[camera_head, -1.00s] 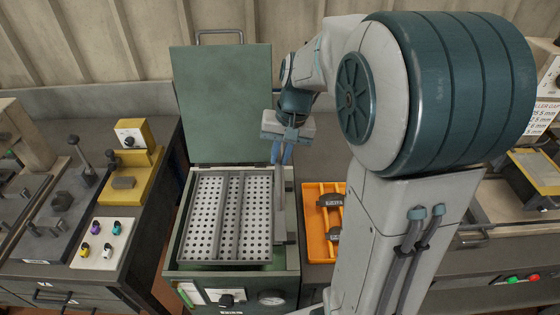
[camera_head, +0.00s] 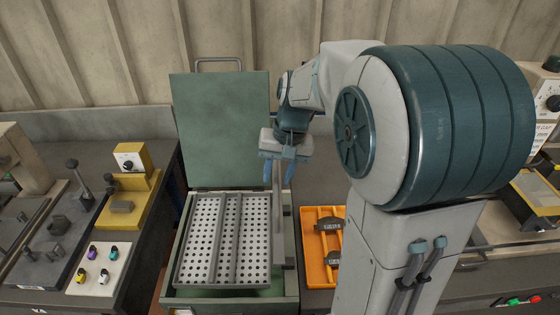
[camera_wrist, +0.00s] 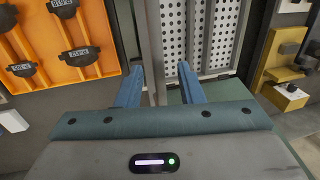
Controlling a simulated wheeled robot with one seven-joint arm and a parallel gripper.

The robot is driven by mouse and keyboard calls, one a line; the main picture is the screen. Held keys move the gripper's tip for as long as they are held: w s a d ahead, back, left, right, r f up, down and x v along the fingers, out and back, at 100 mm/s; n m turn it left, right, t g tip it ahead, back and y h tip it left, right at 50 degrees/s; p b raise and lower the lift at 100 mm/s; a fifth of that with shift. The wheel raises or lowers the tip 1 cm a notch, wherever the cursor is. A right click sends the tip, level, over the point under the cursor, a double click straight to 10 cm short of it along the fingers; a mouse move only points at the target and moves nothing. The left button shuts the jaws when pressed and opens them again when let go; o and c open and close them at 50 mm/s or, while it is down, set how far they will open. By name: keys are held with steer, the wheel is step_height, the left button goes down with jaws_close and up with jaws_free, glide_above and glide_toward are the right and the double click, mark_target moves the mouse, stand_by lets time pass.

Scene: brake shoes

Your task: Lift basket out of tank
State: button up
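The basket (camera_head: 203,243) is a light grey perforated tray with a central divider. It sits inside the green tank (camera_head: 290,284), whose lid (camera_head: 222,125) stands open behind it. A slim grey upright bar (camera_head: 277,205) stands along the tank's right side; whether it joins the basket is unclear. My gripper (camera_head: 280,180) is open at the bar's upper part, pointing down, with its blue fingers spread on either side of it. In the wrist view, my gripper (camera_wrist: 160,80) shows both fingers apart with the bar (camera_wrist: 154,45) between them; contact cannot be told. The basket (camera_wrist: 212,35) lies beyond.
An orange tray (camera_head: 313,268) with dark brake shoes (camera_head: 328,224) lies right of the tank. A yellow fixture (camera_head: 128,205) and a white pad with coloured knobs (camera_head: 98,268) are on the left bench. The raised lid stands close behind my gripper.

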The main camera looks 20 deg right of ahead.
step_height(320, 180, up, 14)
steer(key=d+b, duration=0.1)
steer(key=d, duration=0.1)
steer(key=shift+s+d+f, duration=0.25)
steer(key=shift+s+d, duration=0.05)
steer(key=shift+s, duration=0.1)
steer(key=s+a+f+n+t+h, duration=0.2)
steer(key=s+a+f+n+t, duration=0.1)
steer(key=s+f, duration=0.9)
steer(key=s, duration=0.3)
steer(key=shift+s+a+f, duration=0.15)
steer(key=shift+s+f, duration=0.05)
steer(key=shift+f, duration=0.2)
steer(key=shift+a, duration=0.1)
stand_by(0.5)
